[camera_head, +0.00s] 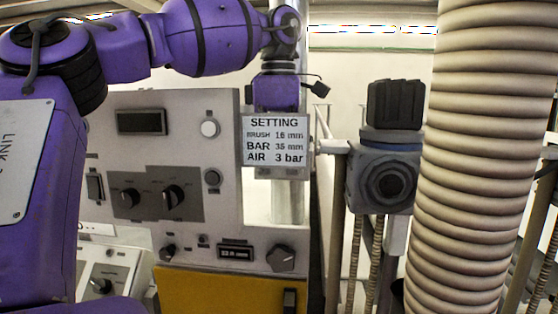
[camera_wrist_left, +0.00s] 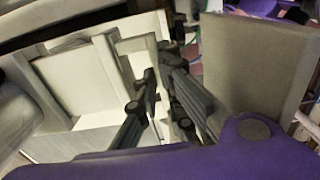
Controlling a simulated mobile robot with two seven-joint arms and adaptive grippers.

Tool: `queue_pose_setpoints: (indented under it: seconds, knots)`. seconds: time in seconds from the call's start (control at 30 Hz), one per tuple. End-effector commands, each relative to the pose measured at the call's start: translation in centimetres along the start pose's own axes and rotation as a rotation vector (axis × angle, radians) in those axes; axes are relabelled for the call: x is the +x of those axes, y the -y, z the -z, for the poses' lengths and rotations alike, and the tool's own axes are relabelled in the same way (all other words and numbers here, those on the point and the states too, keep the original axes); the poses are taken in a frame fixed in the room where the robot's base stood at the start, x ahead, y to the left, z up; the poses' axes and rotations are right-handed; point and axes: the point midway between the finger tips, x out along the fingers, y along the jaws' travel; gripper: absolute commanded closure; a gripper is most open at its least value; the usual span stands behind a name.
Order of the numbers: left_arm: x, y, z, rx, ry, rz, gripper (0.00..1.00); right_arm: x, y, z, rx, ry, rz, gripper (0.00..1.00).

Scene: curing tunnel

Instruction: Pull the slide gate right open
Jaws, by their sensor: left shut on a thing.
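My left arm (camera_head: 215,38) reaches across the top of the head view, and its wrist points down behind the setting sign, which hides the fingers. In the left wrist view my left gripper (camera_wrist_left: 163,80) has its dark fingers close together, shut on a thin part between them. That part looks like the slide gate's edge or handle, but the fingers cover most of it. A pale framed panel (camera_wrist_left: 85,78) stands left of the fingers; I cannot tell whether it belongs to the gate. My right gripper is in neither view.
A thick ribbed hose (camera_head: 475,150) and a dark valve-like fitting (camera_head: 386,180) stand at the right. A grey plate (camera_wrist_left: 258,60) is close right of the fingers.

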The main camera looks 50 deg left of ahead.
Motion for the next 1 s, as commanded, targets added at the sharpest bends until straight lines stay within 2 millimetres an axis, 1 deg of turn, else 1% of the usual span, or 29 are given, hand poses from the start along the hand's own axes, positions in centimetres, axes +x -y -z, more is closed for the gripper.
queue_pose_setpoints:
  seconds: [0.03,0.13,0.17,0.37,0.47,0.57,0.67,0.9,1.0]
  knots:
    - [0.2,0.2,-0.1,0.003,-0.002,0.011,0.89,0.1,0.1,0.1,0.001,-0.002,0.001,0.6]
    - [0.2,0.2,0.0,0.003,-0.002,0.01,0.75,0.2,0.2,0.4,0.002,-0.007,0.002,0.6]
    - [0.2,0.2,0.0,0.003,-0.002,0.009,0.73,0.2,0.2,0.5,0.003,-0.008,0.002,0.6]
    - [0.2,0.1,0.0,0.002,-0.001,0.006,0.73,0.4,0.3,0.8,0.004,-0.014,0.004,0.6]
    - [0.0,0.1,0.0,0.001,-0.001,0.005,0.73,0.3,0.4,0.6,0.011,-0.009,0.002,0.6]
    - [-0.7,0.0,0.0,-0.001,-0.002,0.003,0.73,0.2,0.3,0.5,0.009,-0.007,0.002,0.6]
    - [-2.2,0.0,-0.1,-0.001,-0.001,0.001,0.73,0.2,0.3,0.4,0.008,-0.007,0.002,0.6]
    - [-7.5,0.0,-0.1,-0.003,-0.002,0.001,0.73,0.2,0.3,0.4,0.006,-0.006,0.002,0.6]
    - [-9.4,0.1,-0.1,-0.001,-0.001,0.002,0.73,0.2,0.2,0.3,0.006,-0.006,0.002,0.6]
